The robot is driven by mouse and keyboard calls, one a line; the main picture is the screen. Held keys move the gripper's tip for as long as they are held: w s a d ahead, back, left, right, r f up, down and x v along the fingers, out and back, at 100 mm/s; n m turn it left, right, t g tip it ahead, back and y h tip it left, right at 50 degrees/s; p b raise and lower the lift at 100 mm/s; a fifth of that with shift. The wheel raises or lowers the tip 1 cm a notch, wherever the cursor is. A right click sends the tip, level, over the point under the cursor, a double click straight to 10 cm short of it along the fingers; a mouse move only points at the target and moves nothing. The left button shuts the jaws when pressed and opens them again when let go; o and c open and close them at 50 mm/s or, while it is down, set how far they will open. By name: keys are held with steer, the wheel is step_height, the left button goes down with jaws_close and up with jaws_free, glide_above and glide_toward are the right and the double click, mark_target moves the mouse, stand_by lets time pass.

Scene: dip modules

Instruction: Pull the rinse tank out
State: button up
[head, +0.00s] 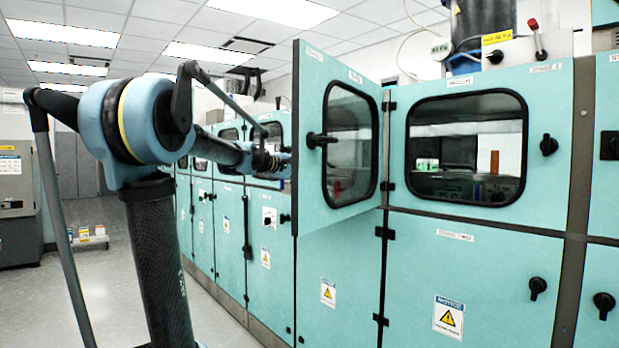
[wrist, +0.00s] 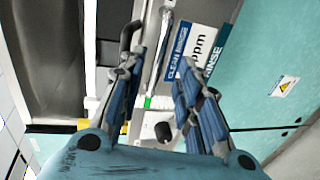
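In the wrist view a blue and white label (wrist: 197,48) reads "CLEAN", "ppm" and "RINSE", just beyond my gripper. It sits by pale grey edges that seem to belong to the rinse tank, whose full shape I cannot make out. A black curved handle (wrist: 128,36) shows just beyond the left finger; I cannot tell whether they touch. My gripper (wrist: 160,66) has its two blue-grey fingers apart, with nothing visibly held between them. In the head view the arm's end (head: 268,160) reaches behind the open cabinet door, which hides the fingers and the tank.
The teal windowed door (head: 312,190) stands swung open beside my arm, its black handle (head: 320,140) facing out. Closed cabinets with knobs line the right. Grey floor (head: 125,285) is free at left. A black knob (wrist: 163,130) shows between the fingers.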

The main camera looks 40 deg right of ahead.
steer(key=v, duration=0.8)
steer(key=shift+a, duration=0.35)
steer(key=s+a+f+t+y, duration=0.3)
steer(key=a+f+y, duration=0.4)
steer(key=a+f, duration=1.8)
steer(key=s+a+f+y, duration=0.4)
steer(key=s+a+f, duration=0.2)
steer(key=a+f, duration=0.4)
steer(key=s+a+f+y, duration=0.4)
steer(key=s+a+f, duration=0.2)
steer(key=a+f, duration=0.4)
steer(key=a, duration=0.3)
steer(key=shift+f+g+y, duration=0.3)
steer(key=shift+f, duration=0.1)
